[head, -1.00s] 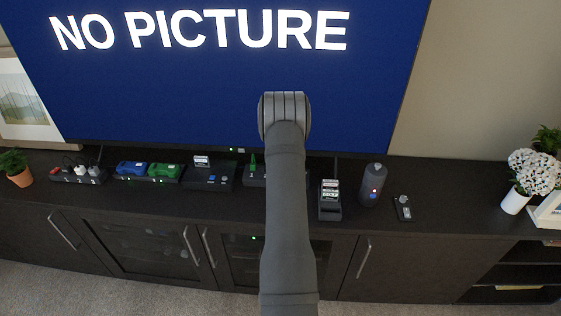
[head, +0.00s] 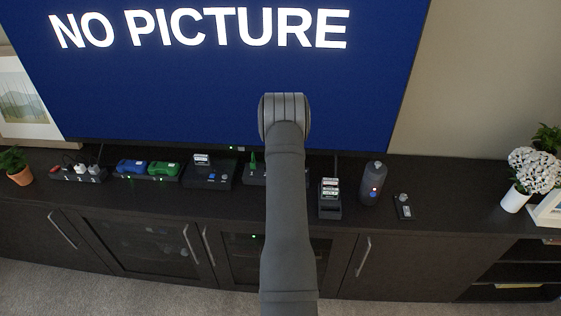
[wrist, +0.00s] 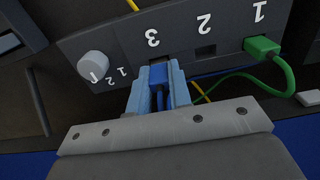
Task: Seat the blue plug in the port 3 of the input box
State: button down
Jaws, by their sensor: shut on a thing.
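In the wrist view the input box (wrist: 222,22) is a dark box with ports marked 1, 2 and 3 and a round white knob marked 1 and 2. The blue plug (wrist: 158,74) is between the fingers of my gripper (wrist: 159,78), which is shut on it. The plug is right at port 3, below the printed 3. Its front end and the port opening are hidden, so I cannot tell how deep it sits. A green plug (wrist: 262,46) with a green cable is in port 1. Port 2 (wrist: 206,51) is empty. In the head view my arm hides the gripper.
On the cabinet top (head: 450,200) stand a power strip (head: 80,174), a dock with blue and green cartridges (head: 148,170), a black console (head: 208,176), a slotted holder (head: 330,205) and a dark bottle (head: 373,185). A yellow cable (wrist: 204,92) runs near the fingers.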

jog(key=shift+f, duration=0.55)
jog(key=c, duration=1.2)
grip_release()
jog(key=shift+f, duration=0.1)
jog(key=shift+c, duration=0.2)
notch_tip(320, 180, up, 18)
jog(key=shift+f, duration=0.2)
notch_tip(320, 180, down, 18)
jog(key=shift+r, duration=0.45)
